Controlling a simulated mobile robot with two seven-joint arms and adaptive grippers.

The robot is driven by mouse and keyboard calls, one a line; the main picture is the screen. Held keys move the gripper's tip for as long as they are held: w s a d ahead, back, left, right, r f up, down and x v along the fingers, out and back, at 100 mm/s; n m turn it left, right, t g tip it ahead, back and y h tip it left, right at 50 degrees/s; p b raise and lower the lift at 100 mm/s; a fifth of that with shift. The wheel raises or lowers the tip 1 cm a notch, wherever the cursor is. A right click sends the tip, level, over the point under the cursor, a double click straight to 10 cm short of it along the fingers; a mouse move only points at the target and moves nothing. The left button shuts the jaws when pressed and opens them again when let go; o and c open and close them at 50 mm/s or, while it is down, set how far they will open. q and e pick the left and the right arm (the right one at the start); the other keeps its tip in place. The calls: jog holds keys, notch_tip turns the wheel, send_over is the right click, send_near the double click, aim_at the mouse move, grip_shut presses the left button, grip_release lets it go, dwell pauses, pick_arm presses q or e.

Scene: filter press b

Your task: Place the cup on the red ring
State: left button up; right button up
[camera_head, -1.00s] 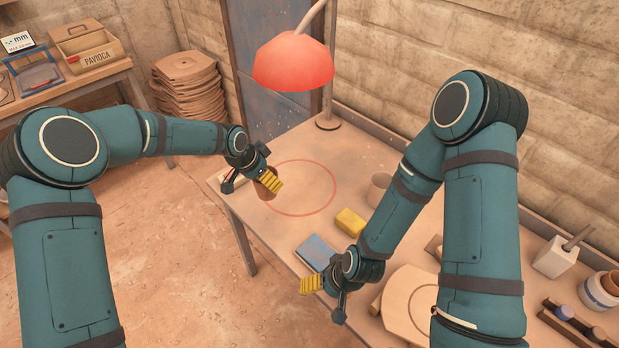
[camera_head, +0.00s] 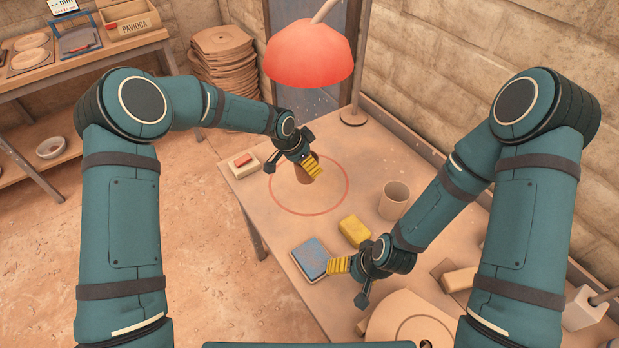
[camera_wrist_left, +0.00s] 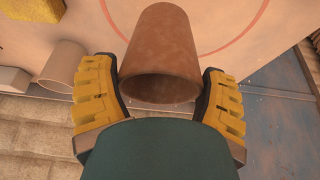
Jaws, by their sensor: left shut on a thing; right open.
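The brown cup (camera_head: 303,174) is between the fingers of my left gripper (camera_head: 292,166), which is shut on it. In the left wrist view the cup (camera_wrist_left: 160,55) sits between both yellow finger pads (camera_wrist_left: 160,100). The red ring (camera_head: 342,204) is a thin circle on the table top. In the head view the cup shows inside its outline, towards the far side. I cannot tell whether the cup touches the table. The ring's arc (camera_wrist_left: 245,35) shows beyond the cup in the left wrist view. My right gripper (camera_head: 347,281) is open and empty near the blue pad.
A beige cup (camera_head: 394,201) stands right of the ring. A yellow block (camera_head: 355,231) and blue pad (camera_head: 310,258) lie nearer. A pale block with a red piece (camera_head: 243,164) lies left of the ring. A red lamp (camera_head: 309,52) overhangs the back.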

aim_at(306, 177)
pick_arm(q)
jog(key=shift+f, duration=3.5)
jog(key=shift+b, duration=0.35)
jog(key=o, duration=1.1)
jog(key=shift+f, duration=0.1)
jog(key=shift+o, duration=0.2)
